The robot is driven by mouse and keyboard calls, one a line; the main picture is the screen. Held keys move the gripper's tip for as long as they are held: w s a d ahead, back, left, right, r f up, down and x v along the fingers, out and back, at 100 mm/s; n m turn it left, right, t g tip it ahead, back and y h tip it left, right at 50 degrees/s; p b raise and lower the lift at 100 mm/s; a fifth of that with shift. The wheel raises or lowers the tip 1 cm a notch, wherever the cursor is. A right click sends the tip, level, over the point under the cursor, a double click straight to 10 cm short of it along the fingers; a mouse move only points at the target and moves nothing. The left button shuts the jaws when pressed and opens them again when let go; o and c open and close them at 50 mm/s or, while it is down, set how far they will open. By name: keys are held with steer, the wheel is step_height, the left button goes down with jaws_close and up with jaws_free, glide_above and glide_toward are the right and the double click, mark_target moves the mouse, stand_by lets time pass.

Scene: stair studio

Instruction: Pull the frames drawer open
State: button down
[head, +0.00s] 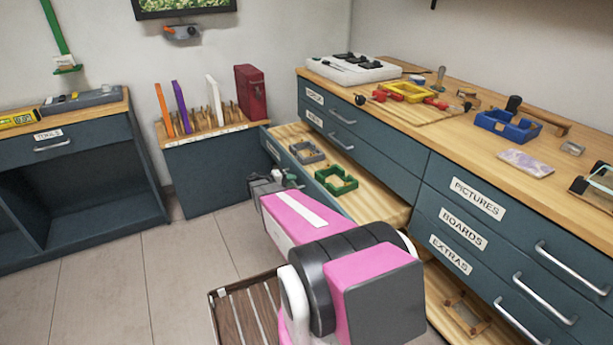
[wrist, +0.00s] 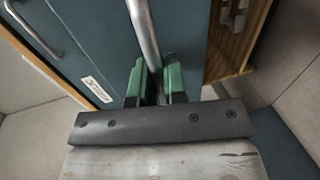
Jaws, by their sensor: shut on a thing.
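A drawer (head: 381,197) of the dark teal cabinet stands pulled out, showing its pale wooden inside. A grey frame (head: 307,153) and a green frame (head: 336,180) lie in it. My gripper (head: 279,180) is at the outer side of this drawer, low and near its far end; its fingertips are hardly visible there. In the wrist view my gripper's green fingers (wrist: 157,84) are shut on a metal bar handle (wrist: 145,35) in front of a teal drawer face (wrist: 183,40).
A wooden frame (head: 467,314) lies in a low wooden space near my arm. Closed drawers labelled PICTURES, BOARDS and EXTRAS (head: 451,253) are at right. The worktop (head: 440,130) holds tools. A rack (head: 205,128) stands behind the open drawer; tiled floor (head: 115,270) is clear at left.

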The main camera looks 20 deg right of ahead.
steer(key=f+v, duration=0.2)
steer(key=v, duration=1.1)
steer(key=shift+a+f, duration=0.35)
steer(key=shift+a, duration=0.05)
steer(key=shift+s, duration=0.1)
steer(key=c, duration=1.2)
jaws_free()
steer(key=v, duration=1)
steer(key=shift+s+a+r, duration=0.1)
steer(key=shift+s+a, duration=0.05)
steer(key=shift+a, duration=0.2)
